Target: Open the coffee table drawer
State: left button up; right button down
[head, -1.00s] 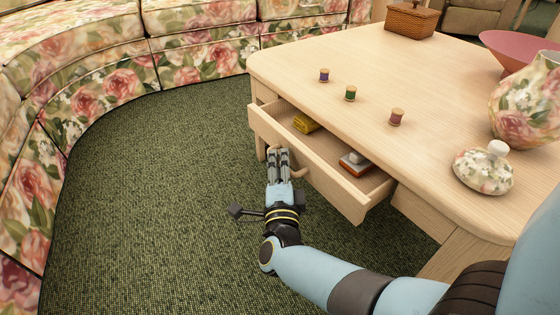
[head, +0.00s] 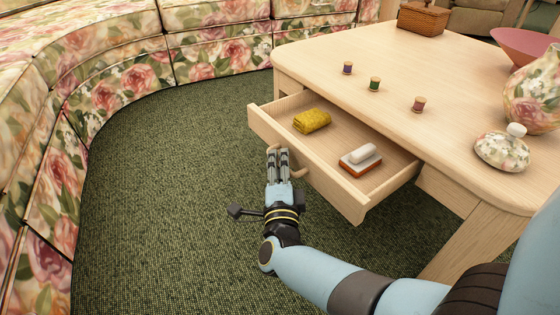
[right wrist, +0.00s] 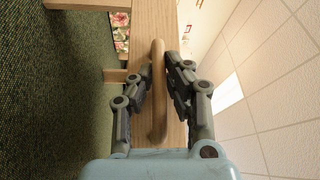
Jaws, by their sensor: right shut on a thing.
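The coffee table (head: 440,75) is pale wood, and its drawer (head: 325,180) stands well out from the body. A folded yellow cloth (head: 312,121) and a white and orange-brown object (head: 361,158) lie inside. My right gripper (head: 278,152) is at the drawer front, shut on the curved wooden handle (head: 298,172). In the right wrist view the handle (right wrist: 158,90) runs between the two fingers (right wrist: 164,72), with the drawer front (right wrist: 150,25) behind it. My left gripper is not in view.
Several thread spools (head: 374,84), a lidded floral jar (head: 502,150), a floral vase (head: 535,95), a pink bowl (head: 525,48) and a wicker box (head: 423,18) stand on the tabletop. A floral sofa (head: 120,80) curves around the left and back. Green carpet (head: 170,180) before the drawer is clear.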

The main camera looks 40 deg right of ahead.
jog(key=shift+s+f, duration=0.1)
jog(key=shift+f, duration=0.05)
jog(key=c, duration=1.4)
grip_release()
jog(key=shift+o, duration=0.3)
